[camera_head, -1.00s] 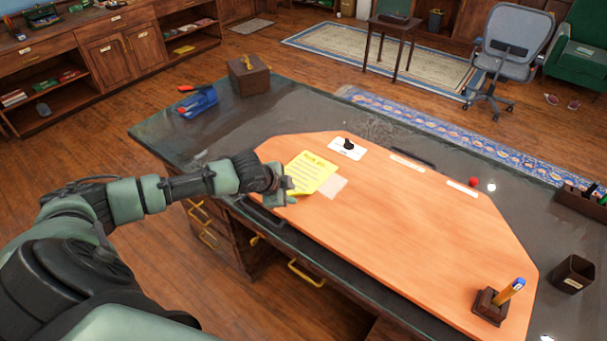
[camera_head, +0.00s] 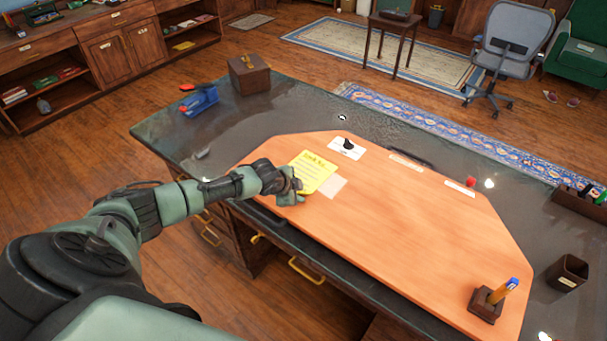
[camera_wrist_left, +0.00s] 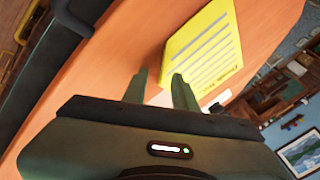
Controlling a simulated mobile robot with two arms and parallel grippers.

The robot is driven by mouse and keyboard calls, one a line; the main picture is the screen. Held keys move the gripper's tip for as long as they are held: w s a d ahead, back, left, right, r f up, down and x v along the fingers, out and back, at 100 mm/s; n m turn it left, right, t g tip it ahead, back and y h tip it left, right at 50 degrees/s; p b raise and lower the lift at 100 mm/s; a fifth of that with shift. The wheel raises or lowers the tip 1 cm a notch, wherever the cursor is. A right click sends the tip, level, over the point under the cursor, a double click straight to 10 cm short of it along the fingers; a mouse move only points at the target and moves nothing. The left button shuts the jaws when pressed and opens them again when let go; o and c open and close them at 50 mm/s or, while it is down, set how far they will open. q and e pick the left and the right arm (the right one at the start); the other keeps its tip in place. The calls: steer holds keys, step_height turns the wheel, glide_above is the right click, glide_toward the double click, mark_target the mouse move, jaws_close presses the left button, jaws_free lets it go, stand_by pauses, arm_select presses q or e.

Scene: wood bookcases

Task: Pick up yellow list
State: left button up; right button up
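The yellow list (camera_head: 314,174) is a sheet with a heading and lines of writing, lying on the orange-brown desk pad (camera_head: 400,225) near its left end. My left gripper (camera_head: 297,190) is right at the list's near left corner and hides a little of it. In the left wrist view the list (camera_wrist_left: 207,48) lies just past the two fingertips (camera_wrist_left: 160,85). The fingers stand apart with nothing held between them. I cannot tell whether a fingertip touches the sheet. My right gripper is not in view.
A pale paper (camera_head: 334,187) lies beside the list. A white card (camera_head: 346,149) with a black piece is behind it. A wooden box (camera_head: 249,75) and a blue object (camera_head: 200,101) stand at the far left of the desk. A pen holder (camera_head: 487,303) is at the right; the pad's middle is clear.

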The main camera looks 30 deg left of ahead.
arm_select(q)
jaws_close()
